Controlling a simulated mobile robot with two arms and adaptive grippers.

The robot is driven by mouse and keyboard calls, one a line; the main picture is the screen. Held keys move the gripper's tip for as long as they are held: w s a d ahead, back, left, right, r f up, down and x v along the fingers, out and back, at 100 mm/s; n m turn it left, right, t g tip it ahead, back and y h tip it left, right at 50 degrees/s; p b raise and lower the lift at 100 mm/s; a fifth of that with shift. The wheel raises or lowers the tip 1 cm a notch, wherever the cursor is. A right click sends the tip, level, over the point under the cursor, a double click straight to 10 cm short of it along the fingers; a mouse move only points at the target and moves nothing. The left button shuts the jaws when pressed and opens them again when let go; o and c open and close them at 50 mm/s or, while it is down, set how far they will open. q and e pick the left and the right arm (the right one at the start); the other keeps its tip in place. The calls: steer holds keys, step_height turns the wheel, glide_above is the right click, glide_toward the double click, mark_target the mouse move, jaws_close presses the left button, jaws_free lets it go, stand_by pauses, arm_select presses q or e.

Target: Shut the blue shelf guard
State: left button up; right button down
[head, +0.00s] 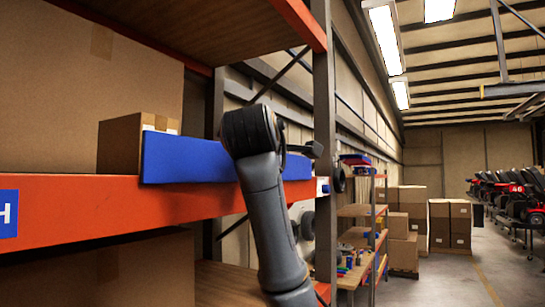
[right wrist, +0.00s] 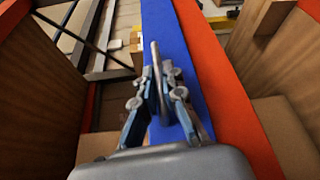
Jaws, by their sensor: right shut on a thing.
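The blue shelf guard (head: 185,160) is a long flat blue board running along the top of the orange shelf beam (head: 80,212) in the head view. My right arm crosses in front of its right part. In the right wrist view the guard (right wrist: 165,28) runs away from the camera beside the orange beam (right wrist: 205,55). A grey metal bar handle (right wrist: 156,62) stands out from the guard. My right gripper (right wrist: 160,80) is shut on this handle, with a finger on each side. In the head view its fingers are hidden behind my arm. My left gripper is not in view.
A small cardboard box (head: 120,143) stands just behind the guard's left end, with a large box (head: 60,90) beside it. A dark shelf post (head: 324,120) rises right of my arm. Stacked cartons (head: 405,230) and red karts (head: 515,195) stand farther back, with open floor between.

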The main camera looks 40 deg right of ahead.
steer(key=c, duration=1.4)
jaws_free()
steer(key=shift+w+a, duration=0.1)
steer(key=shift+c, duration=0.2)
steer(key=f+v, duration=0.1)
steer(key=v, duration=1.1)
steer(key=shift+r, duration=0.4)
steer(key=shift+w, duration=0.1)
